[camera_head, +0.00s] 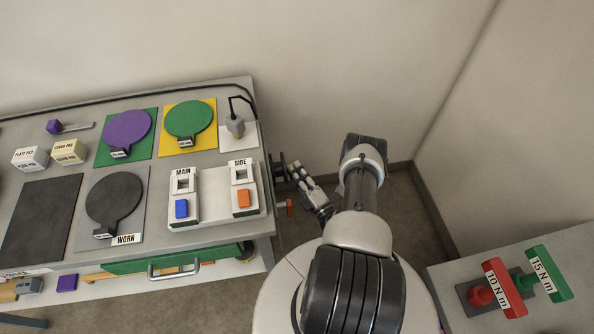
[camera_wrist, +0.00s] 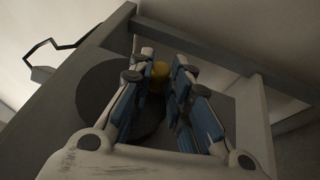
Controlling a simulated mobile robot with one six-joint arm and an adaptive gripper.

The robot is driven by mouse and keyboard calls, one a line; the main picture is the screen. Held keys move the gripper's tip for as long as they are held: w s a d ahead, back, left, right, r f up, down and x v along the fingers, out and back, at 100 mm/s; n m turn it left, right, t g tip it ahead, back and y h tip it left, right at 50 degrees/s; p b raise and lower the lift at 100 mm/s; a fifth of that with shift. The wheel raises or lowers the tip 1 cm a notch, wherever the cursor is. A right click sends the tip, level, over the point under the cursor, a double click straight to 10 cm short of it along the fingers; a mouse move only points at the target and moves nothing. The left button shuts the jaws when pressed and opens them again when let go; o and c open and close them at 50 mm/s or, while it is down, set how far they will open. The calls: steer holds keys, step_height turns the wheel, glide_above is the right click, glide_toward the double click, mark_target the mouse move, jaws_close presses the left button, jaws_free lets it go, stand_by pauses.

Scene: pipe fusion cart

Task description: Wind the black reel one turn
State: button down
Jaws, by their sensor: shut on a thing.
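The black reel (camera_wrist: 97,92) is a dark disc on the cart's side, in the wrist view behind my fingers. Its yellow crank knob (camera_wrist: 158,80) sits between my fingertips. My gripper (camera_wrist: 161,70) is shut on this knob, and the fingers hide part of the disc. In the head view my gripper (camera_head: 293,168) is at the right end of the cart (camera_head: 215,157), beside a dark part of the reel (camera_head: 278,173) that is mostly hidden there.
A side table (camera_head: 560,240) with red and green torque tools stands at right. Walls close off the back and right; floor is clear between cart and table.

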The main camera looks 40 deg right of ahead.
steer(key=shift+w+n+t+p, duration=0.2)
steer(key=shift+n+t+p, duration=0.1)
steer(key=shift+t+p, duration=0.3)
steer(key=c, duration=1.5)
jaws_free()
steer(key=shift+d, duration=0.1)
steer(key=v, duration=0.7)
steer(key=shift+s, duration=0.3)
